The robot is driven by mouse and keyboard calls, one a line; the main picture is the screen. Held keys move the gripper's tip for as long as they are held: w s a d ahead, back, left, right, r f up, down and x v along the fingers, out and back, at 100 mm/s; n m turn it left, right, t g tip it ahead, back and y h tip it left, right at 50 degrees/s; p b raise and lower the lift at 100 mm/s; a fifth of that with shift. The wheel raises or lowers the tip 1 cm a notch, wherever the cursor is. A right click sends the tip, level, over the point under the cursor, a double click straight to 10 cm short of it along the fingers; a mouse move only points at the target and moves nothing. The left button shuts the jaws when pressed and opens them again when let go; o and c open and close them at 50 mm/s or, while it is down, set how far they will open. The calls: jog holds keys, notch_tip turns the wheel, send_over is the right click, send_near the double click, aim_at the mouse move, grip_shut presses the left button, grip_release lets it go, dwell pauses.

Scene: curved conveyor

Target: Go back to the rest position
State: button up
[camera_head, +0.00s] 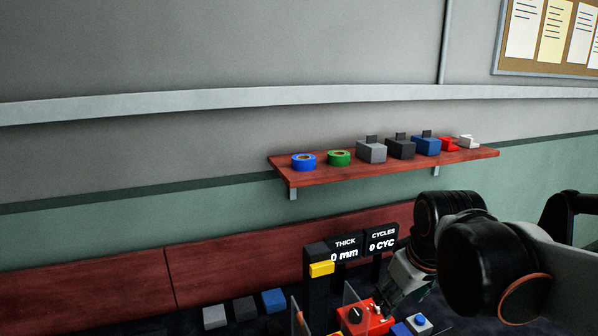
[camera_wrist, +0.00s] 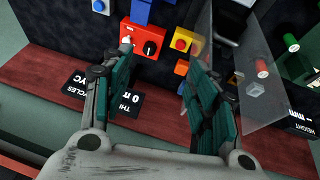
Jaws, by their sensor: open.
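My gripper (camera_wrist: 155,78) is open in the wrist view, its two green-padded fingers spread wide with nothing between them. In the head view my gripper (camera_head: 395,292) is small and partly hidden at the lower right, pointing down over the work surface. Below it is a red control box (camera_head: 352,318) with a black knob. The red box also shows ahead of the fingertips in the wrist view (camera_wrist: 138,46). I cannot tell the exact gap between the fingers and the box.
A display (camera_head: 346,249) reading 0 mm and 0 CYC stands close to my gripper. A clear panel (camera_wrist: 238,75) is near the right finger. A red-brown wall shelf (camera_head: 300,178) holds tape rolls and several blocks. Blocks (camera_head: 243,308) stand left of the display.

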jog(key=s+f+m+t, duration=0.2)
jog(key=s+m, duration=0.2)
jog(key=s, duration=0.7)
jog(key=shift+s+d+f+m, duration=0.3)
